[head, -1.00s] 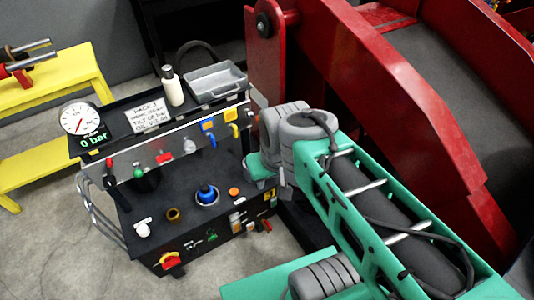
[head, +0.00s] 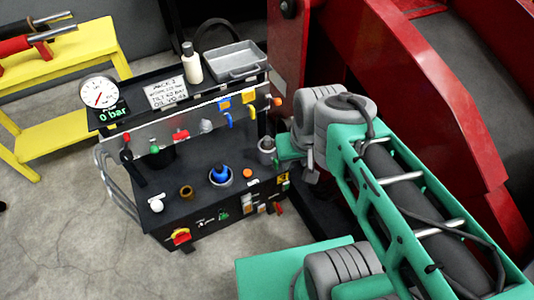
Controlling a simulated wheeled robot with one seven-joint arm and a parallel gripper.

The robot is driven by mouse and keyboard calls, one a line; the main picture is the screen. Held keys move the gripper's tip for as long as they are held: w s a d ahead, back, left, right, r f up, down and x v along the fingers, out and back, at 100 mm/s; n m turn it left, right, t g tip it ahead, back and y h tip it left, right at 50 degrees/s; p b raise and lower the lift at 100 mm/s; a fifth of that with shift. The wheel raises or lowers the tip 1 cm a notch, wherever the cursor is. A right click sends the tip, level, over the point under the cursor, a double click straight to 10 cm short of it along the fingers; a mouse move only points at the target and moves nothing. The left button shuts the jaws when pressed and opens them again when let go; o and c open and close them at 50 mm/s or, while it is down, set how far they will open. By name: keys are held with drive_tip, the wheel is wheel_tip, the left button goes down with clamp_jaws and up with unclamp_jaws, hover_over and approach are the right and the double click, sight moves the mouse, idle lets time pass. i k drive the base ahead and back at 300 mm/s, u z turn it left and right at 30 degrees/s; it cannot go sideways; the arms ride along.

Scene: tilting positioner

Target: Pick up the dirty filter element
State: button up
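I cannot say for certain which part is the dirty filter element. A blue part (head: 221,173) stands upright in a light round seat on top of the black console (head: 200,217). A small brown ring-shaped fitting (head: 186,191) is left of it. A grey cup-like cylinder (head: 266,150) stands at the console's right end. My gripper (head: 290,153) is at the end of my green arm, close to the right of this cylinder. Its fingers are mostly hidden behind my wrist, and I cannot see whether it touches the cylinder or holds anything.
A shelf above the console carries a gauge (head: 98,91) reading 0 bar, a sign (head: 166,93), a white bottle (head: 191,63) and a grey tray (head: 262,64). A yellow bench (head: 92,45) is at left. A large red frame (head: 400,75) stands behind my arm. Floor at lower left is clear.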

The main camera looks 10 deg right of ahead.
sight(267, 145)
drive_tip(key=u, duration=0.5)
drive_tip(key=k, duration=0.6)
drive_tip(key=u, duration=0.85)
drive_tip(key=i, duration=1.3)
drive_tip(key=z, duration=0.85)
